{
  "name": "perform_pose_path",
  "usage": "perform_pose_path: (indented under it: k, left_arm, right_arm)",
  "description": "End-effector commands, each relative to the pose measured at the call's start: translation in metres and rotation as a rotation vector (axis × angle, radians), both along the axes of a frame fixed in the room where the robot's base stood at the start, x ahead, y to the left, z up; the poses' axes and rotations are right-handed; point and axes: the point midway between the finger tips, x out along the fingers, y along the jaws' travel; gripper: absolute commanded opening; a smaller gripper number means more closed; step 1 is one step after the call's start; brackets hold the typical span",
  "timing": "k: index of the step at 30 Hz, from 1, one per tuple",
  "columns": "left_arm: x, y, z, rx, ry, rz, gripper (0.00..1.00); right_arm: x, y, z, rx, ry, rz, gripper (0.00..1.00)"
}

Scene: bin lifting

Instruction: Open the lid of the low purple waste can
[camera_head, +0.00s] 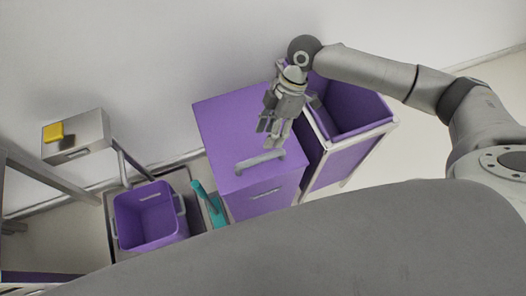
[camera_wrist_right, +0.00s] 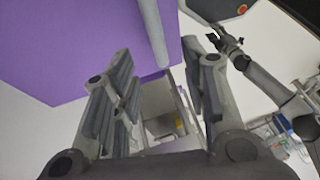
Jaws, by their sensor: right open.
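The purple waste can (camera_head: 262,204) stands in the middle of the head view. Its flat lid (camera_head: 222,123) is down, and a grey bar handle (camera_head: 260,161) lies across the lid near its front edge. My right gripper (camera_head: 273,138) is open above the lid, just behind the handle, with its fingers pointing down toward it. In the right wrist view, the handle (camera_wrist_right: 153,32) runs between the open fingers' directions, against the purple lid (camera_wrist_right: 80,45). Nothing is between the fingers. My left gripper (camera_wrist_right: 224,40) appears small in the wrist view; its jaws are too small to judge.
An open purple bin in a white frame (camera_head: 384,124) stands close on the right. On the left are a small purple bucket (camera_head: 150,218), a teal object (camera_head: 208,204) and a grey box (camera_head: 91,130) with a yellow block (camera_head: 53,132). A wall runs behind.

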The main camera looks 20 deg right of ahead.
Motion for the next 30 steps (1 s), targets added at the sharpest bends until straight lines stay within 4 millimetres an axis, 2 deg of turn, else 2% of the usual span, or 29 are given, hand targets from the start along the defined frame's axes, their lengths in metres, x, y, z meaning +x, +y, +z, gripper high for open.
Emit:
perform_pose_path:
  k: [3, 7, 11, 21, 25, 30]
  left_arm:
    - [0.0, 0.001, 0.0, 0.001, 0.001, 0.0, 0.4]
    - [-0.001, 0.001, 0.0, 0.001, 0.001, 0.001, 0.4]
    - [-0.001, 0.001, -0.001, 0.001, 0.001, 0.001, 0.4]
    - [-0.001, 0.001, -0.001, 0.001, 0.001, 0.0, 0.4]
    - [-0.001, 0.001, -0.002, 0.001, 0.001, 0.0, 0.4]
    - [-0.001, 0.001, -0.002, 0.0, 0.001, 0.0, 0.4]
  right_arm:
    - [0.008, -0.012, 0.007, 0.0, 0.008, -0.002, 0.41]
    - [0.008, -0.013, 0.003, 0.002, 0.015, -0.002, 0.41]
    - [0.003, -0.005, -0.014, 0.004, 0.016, -0.001, 0.41]
    - [-0.009, 0.018, -0.07, 0.003, 0.015, -0.002, 0.41]
    - [-0.011, 0.024, -0.083, 0.004, 0.015, -0.002, 0.41]
    - [-0.012, 0.026, -0.089, 0.003, 0.013, -0.003, 0.41]
